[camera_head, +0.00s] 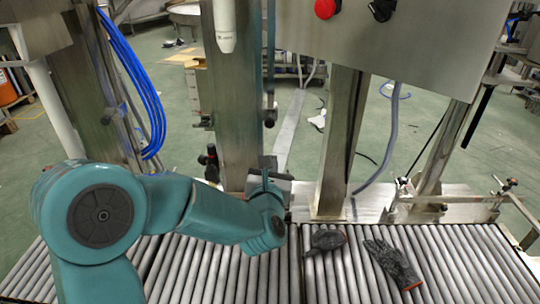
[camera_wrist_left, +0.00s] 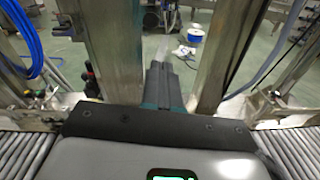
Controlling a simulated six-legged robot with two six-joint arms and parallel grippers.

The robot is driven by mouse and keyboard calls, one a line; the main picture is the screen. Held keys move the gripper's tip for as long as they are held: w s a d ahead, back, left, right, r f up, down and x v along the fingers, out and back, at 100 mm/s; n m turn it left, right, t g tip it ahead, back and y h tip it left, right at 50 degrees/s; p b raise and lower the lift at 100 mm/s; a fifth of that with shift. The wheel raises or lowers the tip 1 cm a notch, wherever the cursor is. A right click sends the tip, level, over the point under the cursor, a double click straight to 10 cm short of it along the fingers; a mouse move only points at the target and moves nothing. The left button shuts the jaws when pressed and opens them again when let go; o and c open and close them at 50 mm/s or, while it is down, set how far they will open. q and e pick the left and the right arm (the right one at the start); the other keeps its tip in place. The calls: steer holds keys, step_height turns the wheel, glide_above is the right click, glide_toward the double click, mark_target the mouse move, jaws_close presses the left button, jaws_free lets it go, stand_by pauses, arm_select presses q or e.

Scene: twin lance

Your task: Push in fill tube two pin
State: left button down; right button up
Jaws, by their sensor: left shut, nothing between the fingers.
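A white fill tube (camera_head: 225,25) hangs at the top middle in the head view, in front of a steel post. Black knobs sit on the post's sides, one on the left (camera_head: 205,122) and one on the right (camera_head: 270,118). A black knob-like fitting (camera_head: 210,160) stands low at the post's left. I cannot tell which of these is the fill tube two pin. My left gripper (camera_head: 268,166) is in front of the post's lower right part, above the rollers. In the left wrist view its fingers (camera_wrist_left: 163,78) are together and empty, between two steel posts. My right gripper is not in view.
A roller conveyor (camera_head: 350,280) runs along the front. Dark gloves (camera_head: 390,262) lie on its right half. A steel box with a red button (camera_head: 325,8) hangs at upper right. Blue hoses (camera_head: 140,80) hang at left. A grey hose (camera_head: 392,130) hangs right of the middle.

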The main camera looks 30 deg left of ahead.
arm_select(q)
steer(key=n, duration=0.2)
steer(key=y, duration=0.1)
glide_toward(269, 125)
steer(key=x, duration=0.7)
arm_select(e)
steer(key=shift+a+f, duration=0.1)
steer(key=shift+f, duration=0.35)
arm_select(q)
steer(key=shift+d, duration=0.1)
